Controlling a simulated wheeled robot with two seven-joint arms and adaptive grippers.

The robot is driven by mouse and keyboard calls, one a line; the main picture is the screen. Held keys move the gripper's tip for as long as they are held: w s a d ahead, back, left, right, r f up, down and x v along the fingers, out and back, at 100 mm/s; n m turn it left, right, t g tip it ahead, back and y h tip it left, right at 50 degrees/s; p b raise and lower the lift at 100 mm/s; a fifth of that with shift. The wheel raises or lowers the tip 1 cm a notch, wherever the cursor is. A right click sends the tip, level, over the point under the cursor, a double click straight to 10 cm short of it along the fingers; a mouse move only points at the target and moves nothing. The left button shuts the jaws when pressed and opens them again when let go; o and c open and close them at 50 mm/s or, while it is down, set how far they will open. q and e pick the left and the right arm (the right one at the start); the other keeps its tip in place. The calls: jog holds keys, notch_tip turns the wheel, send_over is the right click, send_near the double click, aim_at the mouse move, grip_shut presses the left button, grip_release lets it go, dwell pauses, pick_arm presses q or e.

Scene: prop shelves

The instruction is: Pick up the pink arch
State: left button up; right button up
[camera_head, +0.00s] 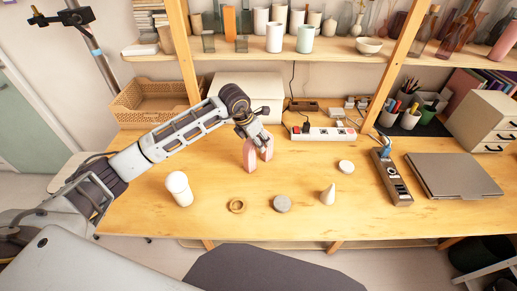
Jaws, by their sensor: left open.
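The pink arch (250,156) stands upright on the wooden table, near the middle of its left half. My left gripper (256,143) is right above the arch and reaches down to its top. The gripper is open, and its fingers partly cover the arch's upper part. Whether the fingers touch the arch is too small to tell. My right gripper does not show.
On the table (330,218) are a white cylinder (179,189), a wooden ring (237,205), a grey disc (282,203), a pale cone (328,195) and a white disc (346,166). A power strip (323,134) lies behind; a laptop (453,175) lies right.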

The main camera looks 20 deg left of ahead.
pick_arm(q)
jog(key=shift+w+d+f, duration=0.15)
jog(key=shift+w+f, duration=0.05)
jog(key=shift+f, duration=0.45)
jog(key=shift+c, duration=0.2)
grip_shut()
